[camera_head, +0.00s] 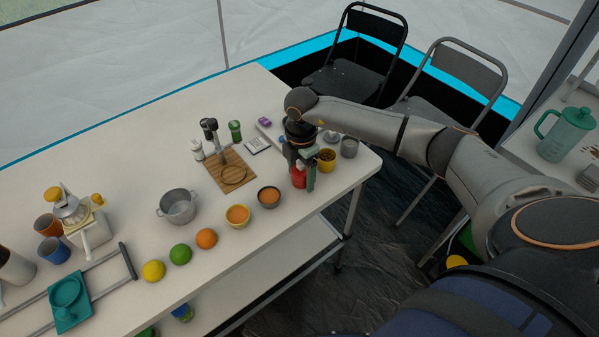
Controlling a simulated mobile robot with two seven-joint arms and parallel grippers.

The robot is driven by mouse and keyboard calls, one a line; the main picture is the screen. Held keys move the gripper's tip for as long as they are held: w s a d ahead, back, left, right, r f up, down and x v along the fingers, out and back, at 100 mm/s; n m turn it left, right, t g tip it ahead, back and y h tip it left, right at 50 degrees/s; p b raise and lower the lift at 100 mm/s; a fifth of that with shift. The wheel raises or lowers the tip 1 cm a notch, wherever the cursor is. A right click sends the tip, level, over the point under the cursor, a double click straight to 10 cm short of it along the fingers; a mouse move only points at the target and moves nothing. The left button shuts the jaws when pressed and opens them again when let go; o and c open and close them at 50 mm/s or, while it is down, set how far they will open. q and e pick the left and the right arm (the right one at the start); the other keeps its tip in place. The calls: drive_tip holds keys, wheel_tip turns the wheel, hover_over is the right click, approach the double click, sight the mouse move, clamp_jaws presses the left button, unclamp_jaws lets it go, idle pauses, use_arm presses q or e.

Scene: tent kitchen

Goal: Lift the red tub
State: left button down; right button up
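The red tub (298,179) stands near the right end of the white table, close to its front edge. My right gripper (302,169) points down over it from my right arm. One finger shows along the right side of the tub, and the gripper body hides the tub's upper part. I cannot tell whether the fingers press on the tub or only stand around it. The tub seems to be at table height. My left gripper is not in view.
A yellow container (326,161) and a grey cup (349,148) stand close to the right of the gripper. A dark bowl (269,197) and a yellow bowl (237,217) stand to the left. Folding chairs (352,80) stand behind the table.

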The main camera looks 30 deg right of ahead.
drive_tip(key=c, duration=0.7)
drive_tip(key=shift+o, duration=0.2)
wheel_tip(320, 180, up, 9)
drive_tip(key=p, duration=0.7)
drive_tip(key=shift+r+p, duration=0.1)
drive_tip(key=shift+p, duration=0.3)
